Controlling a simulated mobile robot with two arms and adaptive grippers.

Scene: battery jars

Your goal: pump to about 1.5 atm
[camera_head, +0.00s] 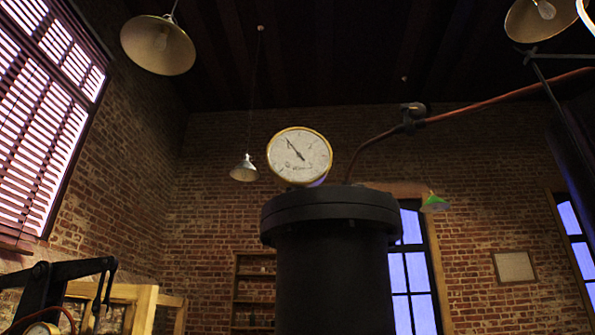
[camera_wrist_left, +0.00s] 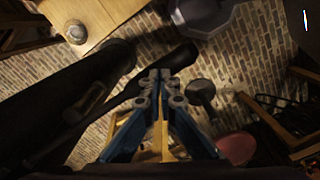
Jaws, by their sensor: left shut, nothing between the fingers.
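A round brass-rimmed pressure gauge (camera_head: 300,155) with a white face stands on top of a dark, flanged cylinder (camera_head: 335,270) in the head view. Its needle points to the upper left; the scale numbers are too small to read. In the left wrist view my left gripper (camera_wrist_left: 160,75) is shut and empty. A dark bar (camera_wrist_left: 165,68) passes behind its fingertips; whether they touch it I cannot tell. My right gripper is out of view.
A reddish pipe (camera_head: 480,105) runs from the cylinder's top to the upper right. Lamps (camera_head: 158,45) hang from the ceiling. In the left wrist view, brick floor lies below, with a wooden tabletop (camera_wrist_left: 110,12) at the upper left and a round dark object (camera_wrist_left: 200,92) right of the fingers.

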